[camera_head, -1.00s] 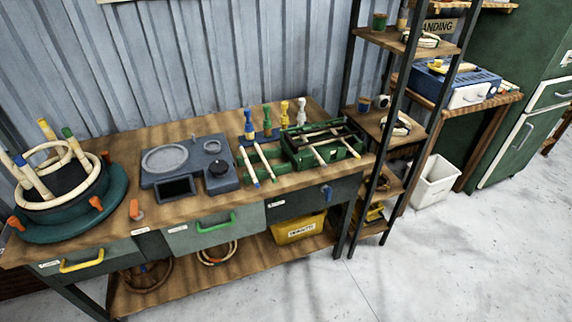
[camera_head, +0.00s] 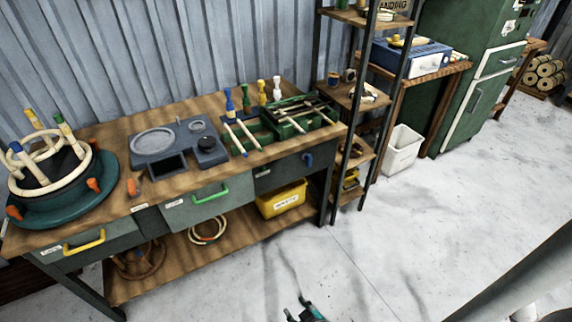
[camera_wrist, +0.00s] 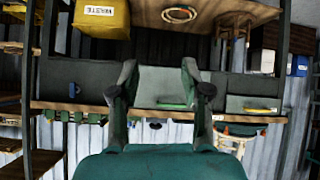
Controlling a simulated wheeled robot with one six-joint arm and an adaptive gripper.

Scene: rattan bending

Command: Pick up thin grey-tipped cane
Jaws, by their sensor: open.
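Several thin pale canes (camera_head: 243,134) lie across the green rack (camera_head: 262,133) on the workbench. Their tips are too small for me to tell which is grey. More canes lie over the dark green slotted crate (camera_head: 286,125) just to the right. My gripper (camera_head: 305,314) shows at the bottom edge of the head view, over the floor in front of the bench and well apart from the canes. In the wrist view my gripper (camera_wrist: 160,78) is open and empty, with the bench upside down beyond it.
The workbench (camera_head: 110,134) holds a round teal bending stand (camera_head: 60,213) at left and a grey hotplate unit (camera_head: 172,142). A shelf rack (camera_head: 353,98) stands at its right end. A white bin (camera_head: 402,150) is beyond. The floor in front is clear.

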